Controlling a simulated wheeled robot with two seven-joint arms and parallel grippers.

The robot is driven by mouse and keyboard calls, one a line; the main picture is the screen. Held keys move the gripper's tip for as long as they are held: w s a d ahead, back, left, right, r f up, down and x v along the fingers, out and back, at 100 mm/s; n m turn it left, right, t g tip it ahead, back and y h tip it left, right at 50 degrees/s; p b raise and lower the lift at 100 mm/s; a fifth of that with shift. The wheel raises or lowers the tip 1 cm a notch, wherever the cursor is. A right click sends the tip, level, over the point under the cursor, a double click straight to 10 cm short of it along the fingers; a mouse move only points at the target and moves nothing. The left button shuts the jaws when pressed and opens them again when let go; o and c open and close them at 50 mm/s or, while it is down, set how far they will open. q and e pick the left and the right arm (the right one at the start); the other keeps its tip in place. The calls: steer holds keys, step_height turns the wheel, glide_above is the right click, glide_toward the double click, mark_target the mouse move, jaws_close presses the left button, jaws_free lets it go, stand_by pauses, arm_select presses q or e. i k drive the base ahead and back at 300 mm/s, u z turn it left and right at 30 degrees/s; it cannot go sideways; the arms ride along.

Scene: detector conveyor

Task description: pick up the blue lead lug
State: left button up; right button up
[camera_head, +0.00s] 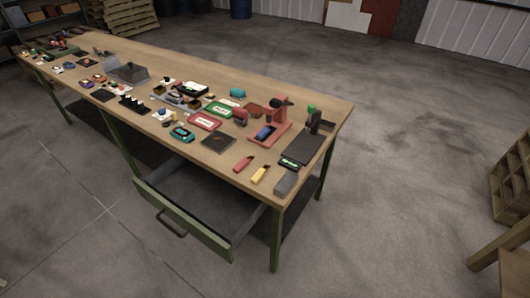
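I see the workbench (330,97) from above and at a distance, with many small parts on it. A small blue piece (265,132) rests on a red stand (283,131) near the right end. Another small blue and white item (163,115) lies near the front edge at the middle. The parts are too small for me to tell which one is the blue lead lug. Neither of my grippers is in view.
An open drawer (185,222) juts from the bench's front. A black mat (303,149) and red and yellow pieces (258,175) lie at the right end. Wooden pallets (511,188) stand at the right. The floor between is clear.

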mark_target(265, 131)
steer(key=k, duration=0.25)
steer(key=z, duration=1.3)
steer(key=i, duration=4.05)
steer(key=u, duration=3.15)
steer(key=i, duration=0.55)
